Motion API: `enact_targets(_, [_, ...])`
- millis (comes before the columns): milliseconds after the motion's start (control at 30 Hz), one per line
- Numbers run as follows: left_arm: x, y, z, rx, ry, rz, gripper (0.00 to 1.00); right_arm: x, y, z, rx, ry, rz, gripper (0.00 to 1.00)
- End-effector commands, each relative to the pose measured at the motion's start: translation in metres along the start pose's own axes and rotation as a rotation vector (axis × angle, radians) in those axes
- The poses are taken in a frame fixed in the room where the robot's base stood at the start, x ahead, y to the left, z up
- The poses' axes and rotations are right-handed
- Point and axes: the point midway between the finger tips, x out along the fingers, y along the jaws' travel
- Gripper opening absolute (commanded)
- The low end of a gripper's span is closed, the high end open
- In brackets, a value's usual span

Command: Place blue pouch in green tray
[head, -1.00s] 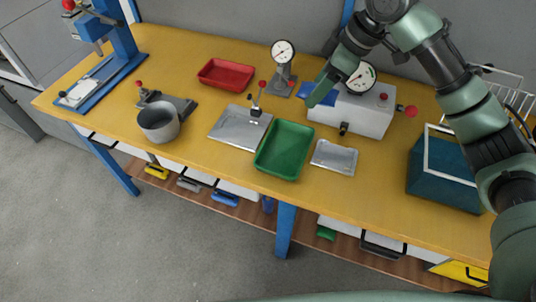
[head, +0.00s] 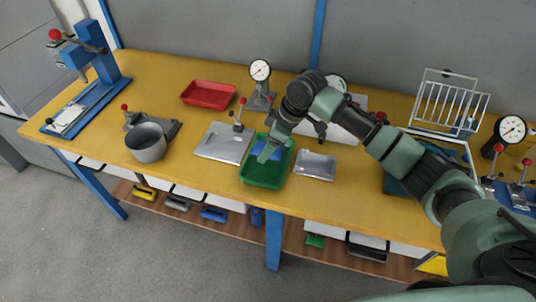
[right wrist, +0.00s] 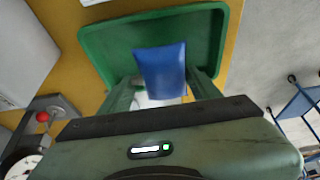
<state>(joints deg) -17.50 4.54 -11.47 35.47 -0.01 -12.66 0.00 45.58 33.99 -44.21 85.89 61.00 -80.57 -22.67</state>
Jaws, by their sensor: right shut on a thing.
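My right gripper (head: 268,152) is over the green tray. It is shut on the blue pouch (right wrist: 162,66), which shows between the fingers in the right wrist view. In that view the green tray (right wrist: 100,42) lies behind the pouch. In the head view the pouch (head: 257,149) is mostly hidden by my gripper. I cannot tell whether the pouch touches the tray floor. My left gripper is not in view.
A silver plate (head: 222,144) with a red-knobbed clamp lies left of the green tray. A grey pot (head: 146,142) sits further left.

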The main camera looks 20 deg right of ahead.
Motion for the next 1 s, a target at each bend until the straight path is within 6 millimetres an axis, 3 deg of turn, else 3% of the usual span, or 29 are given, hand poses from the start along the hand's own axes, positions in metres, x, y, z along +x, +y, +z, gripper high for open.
enact_targets(167, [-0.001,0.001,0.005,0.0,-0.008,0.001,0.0,0.011,0.0,0.004,0.001,0.0,-0.002,0.24])
enact_targets(400, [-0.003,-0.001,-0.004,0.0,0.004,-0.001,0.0,0.042,-0.001,0.017,0.001,0.0,-0.001,0.24])
enact_targets(767, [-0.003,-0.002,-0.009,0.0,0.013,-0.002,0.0,0.046,0.0,0.019,0.0,0.0,0.0,0.24])
enact_targets(800, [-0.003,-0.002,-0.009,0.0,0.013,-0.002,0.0,0.047,0.0,0.019,0.0,0.001,0.0,0.66])
enact_targets(867, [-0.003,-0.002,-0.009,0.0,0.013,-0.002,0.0,0.046,0.0,0.019,-0.001,0.001,0.0,0.82])
enact_targets(1000, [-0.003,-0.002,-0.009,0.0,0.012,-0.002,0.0,0.046,0.0,0.019,-0.001,0.001,0.0,0.85])
